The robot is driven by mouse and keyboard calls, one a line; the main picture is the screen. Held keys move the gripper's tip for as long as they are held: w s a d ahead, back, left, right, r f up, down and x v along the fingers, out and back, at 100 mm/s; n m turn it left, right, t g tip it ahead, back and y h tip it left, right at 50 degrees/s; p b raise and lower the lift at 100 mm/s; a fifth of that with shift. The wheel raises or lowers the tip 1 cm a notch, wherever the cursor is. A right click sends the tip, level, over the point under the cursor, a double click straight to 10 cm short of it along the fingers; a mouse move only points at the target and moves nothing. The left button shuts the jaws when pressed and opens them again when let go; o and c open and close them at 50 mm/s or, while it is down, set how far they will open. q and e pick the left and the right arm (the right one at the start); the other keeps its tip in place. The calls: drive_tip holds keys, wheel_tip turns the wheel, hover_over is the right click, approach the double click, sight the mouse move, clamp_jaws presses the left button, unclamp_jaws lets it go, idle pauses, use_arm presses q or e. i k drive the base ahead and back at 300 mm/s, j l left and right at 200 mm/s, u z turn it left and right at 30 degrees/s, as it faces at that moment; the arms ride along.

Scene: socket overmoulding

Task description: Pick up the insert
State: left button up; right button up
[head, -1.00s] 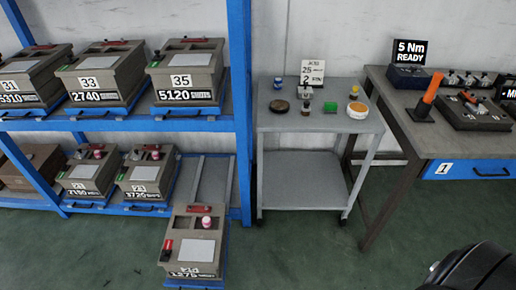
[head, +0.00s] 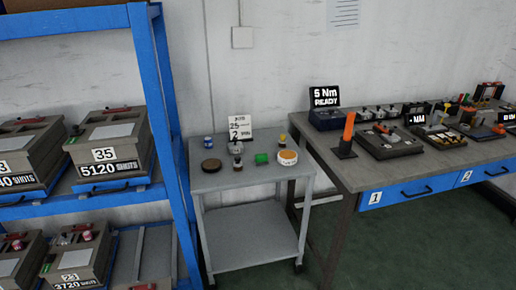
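Neither of my grippers is in view. I cannot tell for sure which small thing is the insert. On the grey cart (head: 225,180) stand several small items: a blue-and-white can (head: 208,142), a dark brown round disc (head: 211,165), a small metallic piece (head: 237,150), a green block (head: 262,158), a yellow-topped item (head: 283,140) and a round white-and-orange tin (head: 288,157). A small white sign (head: 240,131) with figures stands behind them.
A blue rack (head: 158,100) with heavy mould boxes (head: 110,140) stands at the left. A workbench (head: 350,178) with tools, an orange-handled tool (head: 348,128) and a "5 Nm READY" display (head: 325,96) stands at the right. Green floor is clear before the cart.

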sight(235, 147)
drive_tip(key=i+l, duration=0.55)
drive_tip(key=l, duration=0.2)
drive_tip(key=i+l+z, duration=0.1)
drive_tip(key=i+l, duration=0.45)
drive_tip(key=l, duration=0.2)
